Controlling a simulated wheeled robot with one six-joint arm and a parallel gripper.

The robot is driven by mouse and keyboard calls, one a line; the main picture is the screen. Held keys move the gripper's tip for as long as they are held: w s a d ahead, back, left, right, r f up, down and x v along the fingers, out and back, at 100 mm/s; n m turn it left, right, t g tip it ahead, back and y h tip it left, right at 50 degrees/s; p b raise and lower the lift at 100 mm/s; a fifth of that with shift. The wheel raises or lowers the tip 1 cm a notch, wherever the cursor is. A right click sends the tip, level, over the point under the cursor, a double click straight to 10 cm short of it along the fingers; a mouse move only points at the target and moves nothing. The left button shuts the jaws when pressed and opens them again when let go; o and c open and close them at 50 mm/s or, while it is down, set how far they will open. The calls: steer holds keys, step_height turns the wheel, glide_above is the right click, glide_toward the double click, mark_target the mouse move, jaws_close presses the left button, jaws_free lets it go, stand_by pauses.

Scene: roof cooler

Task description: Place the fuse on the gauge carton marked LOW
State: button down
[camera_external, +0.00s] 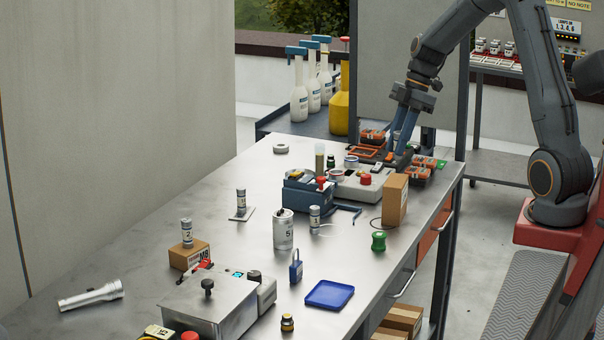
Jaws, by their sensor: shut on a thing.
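My gripper (397,152) points down at the far right end of the bench, shut on a small dark thing among orange-and-black blocks (372,136). What it holds is mostly hidden, and I cannot tell whether it is the fuse. A brown carton (187,256) at the front left has dark lettering too small to read and bears a small grey-and-white cylinder marked 2 (187,233). A taller plain brown carton (395,199) stands near the right edge, below my gripper in the picture. I cannot make out the word LOW on either carton.
Similar cylinders stand on a white card (241,203) and beside a white canister (283,229). A blue case (303,196) and grey box with a red button (365,180) stand near my gripper. A blue tray (330,294) lies in front. The bench's left middle is clear.

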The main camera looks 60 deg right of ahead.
mark_target(399, 158)
steer(key=shift+f+p, duration=0.75)
steer(key=shift+f, duration=2.2)
steer(key=shift+f, duration=0.1)
steer(key=shift+f, duration=0.1)
steer(key=c, duration=1.6)
jaws_free()
